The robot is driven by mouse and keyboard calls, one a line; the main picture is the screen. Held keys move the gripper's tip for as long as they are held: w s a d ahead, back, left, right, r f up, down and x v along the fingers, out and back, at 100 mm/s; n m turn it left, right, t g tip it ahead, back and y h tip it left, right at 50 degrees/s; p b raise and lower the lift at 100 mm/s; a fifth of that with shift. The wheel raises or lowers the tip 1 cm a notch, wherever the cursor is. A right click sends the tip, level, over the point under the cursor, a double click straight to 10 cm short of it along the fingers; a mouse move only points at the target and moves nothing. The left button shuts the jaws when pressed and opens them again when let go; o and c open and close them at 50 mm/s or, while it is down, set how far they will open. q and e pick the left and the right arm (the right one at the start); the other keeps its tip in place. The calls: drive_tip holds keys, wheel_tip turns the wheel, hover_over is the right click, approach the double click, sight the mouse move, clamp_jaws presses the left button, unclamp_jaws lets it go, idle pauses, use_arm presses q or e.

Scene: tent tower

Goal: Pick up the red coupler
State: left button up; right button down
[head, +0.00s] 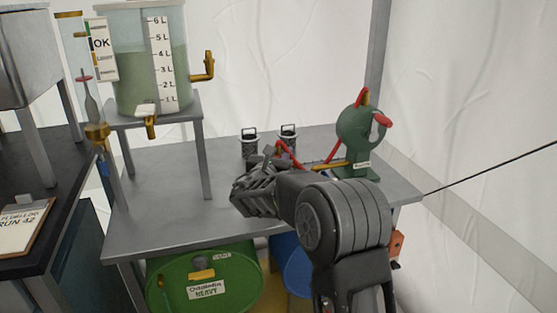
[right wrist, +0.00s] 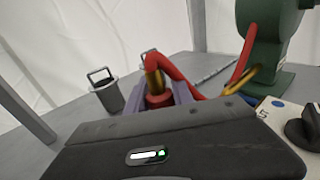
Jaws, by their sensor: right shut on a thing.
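The red coupler (right wrist: 158,100), with a brass collar, stands between the purple-grey fingers of my right gripper (right wrist: 160,94) in the right wrist view. The fingers are shut on it. A red hose (right wrist: 183,80) rises from it, bends over and runs to the right. In the head view my right gripper (head: 262,180) is over the grey metal table (head: 165,190), and the coupler is mostly hidden by the gripper. The red hose (head: 288,153) shows just beyond it. My left gripper is not in view.
A green pump (head: 356,138) stands at the table's right. Two dark canisters with handles (head: 249,142) (head: 288,137) stand at the back. A tank of green liquid (head: 140,65) sits on a stand at left. A green drum (head: 205,280) lies below the table.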

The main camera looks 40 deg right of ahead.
drive_tip(key=shift+r, duration=0.15)
